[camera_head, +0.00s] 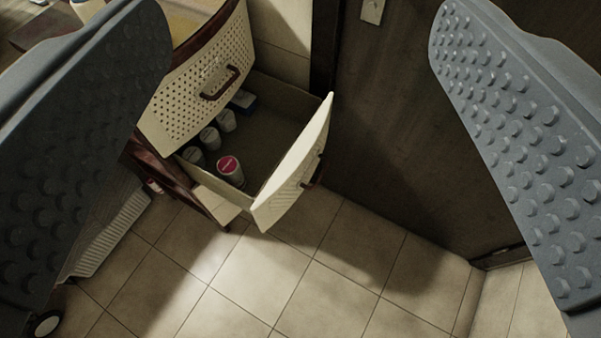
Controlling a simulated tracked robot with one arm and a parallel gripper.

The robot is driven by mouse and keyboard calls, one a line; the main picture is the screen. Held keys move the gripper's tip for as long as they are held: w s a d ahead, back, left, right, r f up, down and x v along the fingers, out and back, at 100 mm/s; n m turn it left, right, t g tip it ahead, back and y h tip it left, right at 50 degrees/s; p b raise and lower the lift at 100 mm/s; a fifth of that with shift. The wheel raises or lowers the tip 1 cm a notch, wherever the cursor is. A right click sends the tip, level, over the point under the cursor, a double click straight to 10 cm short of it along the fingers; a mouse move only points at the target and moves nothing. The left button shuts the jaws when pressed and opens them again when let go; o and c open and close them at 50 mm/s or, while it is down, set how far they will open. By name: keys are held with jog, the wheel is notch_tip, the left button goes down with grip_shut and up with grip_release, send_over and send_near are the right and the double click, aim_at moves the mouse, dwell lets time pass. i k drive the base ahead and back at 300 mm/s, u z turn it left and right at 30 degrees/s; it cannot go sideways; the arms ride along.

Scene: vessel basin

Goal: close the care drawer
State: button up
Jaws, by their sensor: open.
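The care drawer (296,172) is pulled open from a cream cabinet with dark red wood trim. Its curved cream front faces right and down and carries a dark red handle (314,172). Inside it stand several grey containers (210,138), one with a pink lid (229,170), and a small blue item (243,101). My gripper (300,45) is open and empty, its two grey studded fingers wide apart at the left and right of the view. The drawer shows between the fingers, beyond them, and neither finger visibly touches it.
A perforated cream front (197,85) with a handle (221,84) is above the open drawer. A dark wooden panel (400,130) stands to the right. A white ribbed object (112,232) lies at lower left. The tiled floor (300,285) below the drawer is clear.

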aim_at(278, 149)
jog(key=k, duration=1.2)
jog(key=z, duration=0.35)
jog(key=i, duration=1.7)
jog(key=u, duration=0.55)
